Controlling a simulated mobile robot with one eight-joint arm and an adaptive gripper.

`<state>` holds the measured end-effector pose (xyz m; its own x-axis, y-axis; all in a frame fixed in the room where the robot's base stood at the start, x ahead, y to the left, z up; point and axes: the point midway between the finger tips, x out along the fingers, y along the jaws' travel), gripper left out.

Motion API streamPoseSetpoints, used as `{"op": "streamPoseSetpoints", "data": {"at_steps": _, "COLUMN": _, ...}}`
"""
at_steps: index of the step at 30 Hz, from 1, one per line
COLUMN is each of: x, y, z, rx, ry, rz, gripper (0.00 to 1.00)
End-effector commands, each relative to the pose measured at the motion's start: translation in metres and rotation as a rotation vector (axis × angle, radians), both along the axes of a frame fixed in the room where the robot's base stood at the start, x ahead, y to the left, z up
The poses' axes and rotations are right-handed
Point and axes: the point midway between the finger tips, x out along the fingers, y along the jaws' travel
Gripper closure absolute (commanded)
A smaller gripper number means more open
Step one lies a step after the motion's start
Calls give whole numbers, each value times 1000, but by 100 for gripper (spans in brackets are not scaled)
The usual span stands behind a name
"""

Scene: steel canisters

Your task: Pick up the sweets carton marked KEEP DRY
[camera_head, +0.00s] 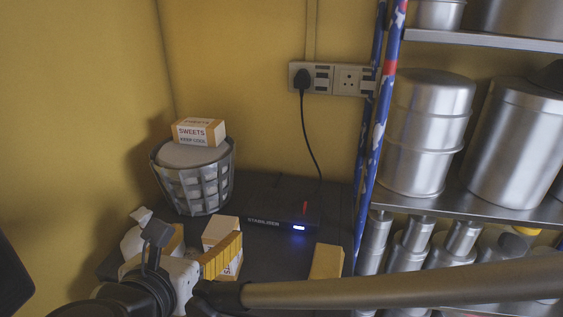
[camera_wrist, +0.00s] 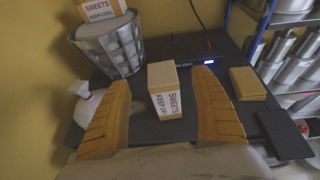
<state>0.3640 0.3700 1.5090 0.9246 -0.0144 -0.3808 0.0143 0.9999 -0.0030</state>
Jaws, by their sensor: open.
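The sweets carton (camera_wrist: 165,92), white with orange, stands on the dark tabletop between my gripper's fingers in the wrist view. Its side reads SWEETS and KEEP, with the last word starting with D and partly unreadable. In the head view the carton (camera_head: 220,230) is partly hidden behind a ridged yellow finger. My gripper (camera_wrist: 162,80) is open, with one yellow finger on each side of the carton and visible gaps to both. A second sweets carton (camera_head: 199,132), marked KEEP COOL, rests on the filled basket; it also shows in the wrist view (camera_wrist: 98,9).
The grey woven basket (camera_head: 195,188) stands at the back left. A black stabilizer (camera_head: 270,217) with a lit display lies behind the carton. A plain yellow box (camera_head: 327,262) is to the right. A white rounded object (camera_wrist: 88,106) is left. Steel canisters (camera_head: 425,130) fill the right shelves.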

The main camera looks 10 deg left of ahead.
Motion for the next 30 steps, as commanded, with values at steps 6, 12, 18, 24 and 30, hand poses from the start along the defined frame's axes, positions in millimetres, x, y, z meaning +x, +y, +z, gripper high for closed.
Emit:
{"op": "streamPoseSetpoints", "data": {"at_steps": 6, "x": 21, "y": -1, "z": -9, "rx": 2, "ry": 1, "rz": -3, "gripper": 25}}
{"op": "streamPoseSetpoints", "data": {"at_steps": 12, "x": 43, "y": -3, "z": -27, "rx": 3, "ry": 2, "rz": -3, "gripper": 25}}
{"op": "streamPoseSetpoints", "data": {"at_steps": 18, "x": 63, "y": -3, "z": -37, "rx": 3, "ry": 2, "rz": -3, "gripper": 25}}
{"op": "streamPoseSetpoints", "data": {"at_steps": 24, "x": 64, "y": -3, "z": -38, "rx": 3, "ry": 2, "rz": -1, "gripper": 25}}
{"op": "streamPoseSetpoints", "data": {"at_steps": 30, "x": 64, "y": -3, "z": -38, "rx": 3, "ry": 2, "rz": -1, "gripper": 76}}
